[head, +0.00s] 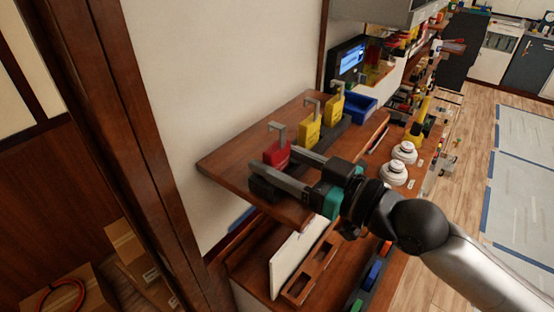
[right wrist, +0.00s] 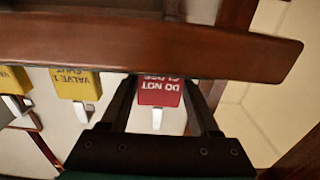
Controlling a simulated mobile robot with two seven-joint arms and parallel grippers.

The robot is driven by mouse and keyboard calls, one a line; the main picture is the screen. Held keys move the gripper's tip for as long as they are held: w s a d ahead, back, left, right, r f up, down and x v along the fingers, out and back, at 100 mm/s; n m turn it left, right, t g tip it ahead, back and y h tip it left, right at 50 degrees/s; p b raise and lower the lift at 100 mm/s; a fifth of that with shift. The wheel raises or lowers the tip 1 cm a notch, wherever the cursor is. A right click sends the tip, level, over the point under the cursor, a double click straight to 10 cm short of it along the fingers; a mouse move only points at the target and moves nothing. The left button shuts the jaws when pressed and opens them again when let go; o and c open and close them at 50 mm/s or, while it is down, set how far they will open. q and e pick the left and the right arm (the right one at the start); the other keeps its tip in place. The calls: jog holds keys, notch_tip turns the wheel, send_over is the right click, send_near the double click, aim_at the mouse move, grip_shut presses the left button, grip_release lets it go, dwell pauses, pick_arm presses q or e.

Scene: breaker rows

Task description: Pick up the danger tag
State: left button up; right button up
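The danger tag (head: 277,153) is a red block with a grey hook on top, standing on a brown wooden shelf. In the right wrist view the red tag (right wrist: 160,90) appears upside down, with white lettering that seems to read "DO NOT CLOSE". My right gripper (head: 285,169) reaches in from the right, level with the tag. Its two fingers are apart, one on each side of the tag; they also flank it in the right wrist view (right wrist: 161,88). Firm contact does not show. The lower part of the tag is partly hidden. My left gripper is not in view.
Two yellow tags (head: 309,128) (head: 333,108) with hooks stand in a row beside the red one on the shelf (head: 232,160). A blue bin (head: 362,107) is farther back. White round devices (head: 394,173) sit to the right. A wooden post (head: 110,110) rises at left.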

jog(key=c, duration=0.7)
jog(key=shift+c, duration=0.5)
jog(key=shift+r, duration=0.15)
